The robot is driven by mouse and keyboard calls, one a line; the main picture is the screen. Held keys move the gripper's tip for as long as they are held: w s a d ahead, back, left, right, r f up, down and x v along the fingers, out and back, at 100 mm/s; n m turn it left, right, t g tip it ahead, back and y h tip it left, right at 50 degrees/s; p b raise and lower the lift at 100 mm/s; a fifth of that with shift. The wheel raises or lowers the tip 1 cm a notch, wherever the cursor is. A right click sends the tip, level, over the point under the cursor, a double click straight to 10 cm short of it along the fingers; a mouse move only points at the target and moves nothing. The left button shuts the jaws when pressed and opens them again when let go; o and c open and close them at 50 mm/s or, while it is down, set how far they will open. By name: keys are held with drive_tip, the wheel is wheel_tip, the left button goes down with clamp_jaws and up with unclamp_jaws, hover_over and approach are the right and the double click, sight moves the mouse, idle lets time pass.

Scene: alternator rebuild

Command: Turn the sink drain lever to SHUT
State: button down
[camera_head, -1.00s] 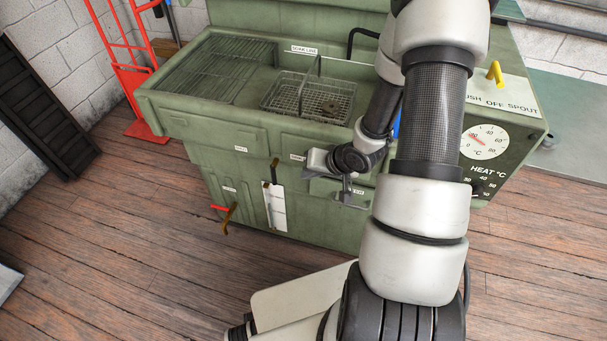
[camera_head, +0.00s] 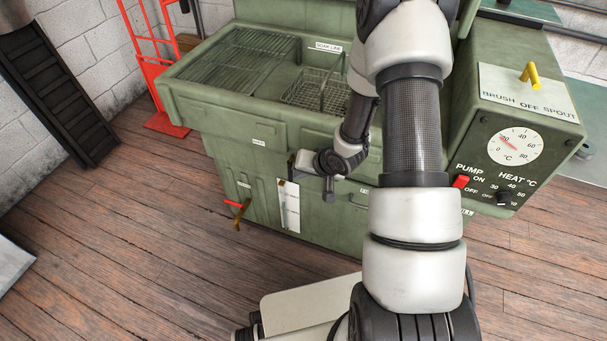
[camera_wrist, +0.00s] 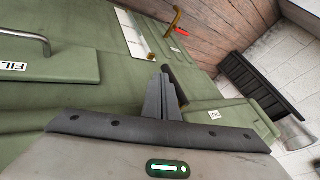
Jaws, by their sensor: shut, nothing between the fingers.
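The green sink cabinet (camera_head: 225,135) carries a white marked plate (camera_head: 289,207) on its front. A brass lever with a dark grip is at the plate's top end; in the wrist view its dark grip (camera_wrist: 181,84) shows just right of my fingers. My gripper (camera_wrist: 164,76) is shut and empty, close beside this grip; I cannot tell whether they touch. In the head view my gripper (camera_head: 293,165) is near the plate's top and hides part of the lever. A second brass lever with a red end (camera_head: 238,211) is lower left. The small labels are unreadable, so I cannot tell the lever's setting.
A red hand truck (camera_head: 155,70) and a dark ribbed panel (camera_head: 62,95) stand at left. The wooden floor (camera_head: 130,230) before the cabinet is clear.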

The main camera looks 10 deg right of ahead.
sight(290, 175)
drive_tip(key=shift+w+a+f+t+y, duration=0.1)
drive_tip(key=shift+f+t+y, duration=0.15)
drive_tip(key=shift+t+y, duration=0.15)
idle(0.3)
drive_tip(key=shift+w+a+f+m+t+y+b, duration=0.3)
drive_tip(key=shift+w+a+f+t+y+b, duration=0.1)
drive_tip(key=shift+w+a+t+y+b, duration=0.35)
drive_tip(key=shift+w+a+f+m+t+y+b, duration=0.35)
drive_tip(key=shift+w+a+t+y+b, duration=0.15)
drive_tip(key=shift+a+t+y, duration=0.5)
drive_tip(key=shift+d+f, duration=0.1)
idle(0.8)
